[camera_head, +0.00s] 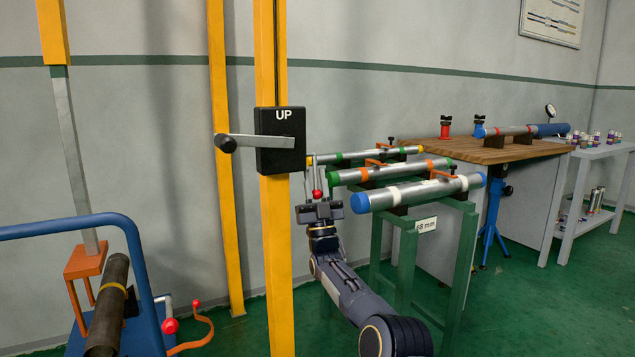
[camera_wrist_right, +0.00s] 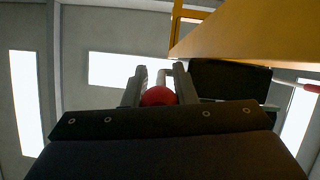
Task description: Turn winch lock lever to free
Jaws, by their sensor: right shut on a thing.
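The winch is a black box (camera_head: 280,141) marked UP on a yellow post, with a grey crank handle (camera_head: 258,141) pointing left to a black knob. The lock lever's red ball knob (camera_head: 317,194) is just right of and below the box. My right gripper (camera_head: 313,172) comes from below, fingers pointing up, shut on the lever. In the right wrist view, the red knob (camera_wrist_right: 158,96) sits between the fingers (camera_wrist_right: 160,72), with the dark winch box (camera_wrist_right: 230,80) to the right. Most of the lever is hidden. My left gripper is not in view.
A green rack (camera_head: 375,245) with several pipes stands close right of my right arm. A wooden bench (camera_head: 490,150) and grey table (camera_head: 590,150) stand farther right. A blue-railed cart (camera_head: 140,262) with a dark pipe (camera_head: 108,310) is at lower left.

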